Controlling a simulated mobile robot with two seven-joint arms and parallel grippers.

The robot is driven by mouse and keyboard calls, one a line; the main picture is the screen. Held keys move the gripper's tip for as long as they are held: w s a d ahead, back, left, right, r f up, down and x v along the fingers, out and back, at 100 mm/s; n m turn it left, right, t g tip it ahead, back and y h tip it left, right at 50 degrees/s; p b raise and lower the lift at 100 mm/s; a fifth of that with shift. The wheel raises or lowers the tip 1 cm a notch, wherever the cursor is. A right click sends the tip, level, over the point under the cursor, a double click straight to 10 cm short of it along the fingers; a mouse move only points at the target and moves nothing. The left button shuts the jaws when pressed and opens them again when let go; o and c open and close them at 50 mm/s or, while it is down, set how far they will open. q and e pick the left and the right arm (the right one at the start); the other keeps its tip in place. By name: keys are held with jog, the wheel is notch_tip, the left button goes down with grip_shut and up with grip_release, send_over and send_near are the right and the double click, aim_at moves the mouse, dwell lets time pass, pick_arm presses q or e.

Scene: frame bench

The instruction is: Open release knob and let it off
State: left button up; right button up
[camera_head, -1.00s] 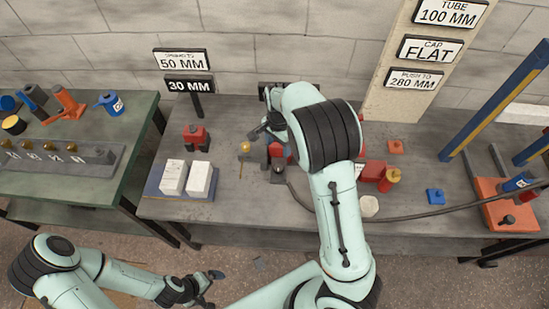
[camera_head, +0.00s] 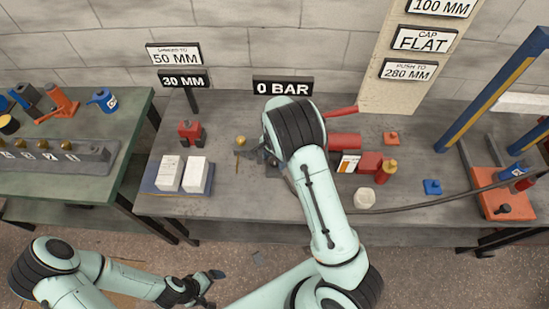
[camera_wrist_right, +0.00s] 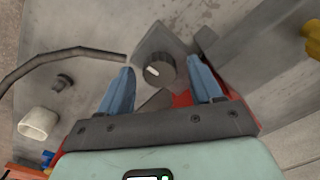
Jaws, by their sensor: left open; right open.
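The release knob (camera_wrist_right: 158,70) is a round dark knob with a white mark, on a grey block (camera_wrist_right: 165,45), seen in the right wrist view. My right gripper (camera_wrist_right: 160,65) is open, with one blue finger on each side of the knob; I cannot tell whether they touch it. In the head view my right gripper (camera_head: 262,154) is over the bench beside the red pump body (camera_head: 345,141), and the knob is hidden by my arm. My left gripper (camera_head: 211,284) is open and empty, low in front of the bench.
A "0 BAR" sign (camera_head: 283,86) stands behind. A gold-topped pin (camera_head: 240,141), a red-and-black part (camera_head: 190,132) and white boxes (camera_head: 182,174) lie to the left. A dark hose (camera_head: 430,207) runs right across the bench (camera_head: 330,207). A pale cap (camera_head: 365,198) sits near the front.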

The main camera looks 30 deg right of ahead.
jog(key=c, duration=1.1)
jog(key=shift+o, duration=0.2)
pick_arm(q)
jog(key=shift+s+f, duration=0.1)
pick_arm(e)
jog(key=n+b, duration=0.1)
jog(key=n, duration=0.3)
jog(key=n+b, duration=0.1)
jog(key=n, duration=0.7)
jog(key=shift+b, duration=0.3)
pick_arm(q)
jog(key=shift+g, duration=0.3)
jog(key=shift+s+f, duration=1.85)
jog(key=shift+f, duration=0.15)
pick_arm(e)
jog(key=shift+n, duration=1.8)
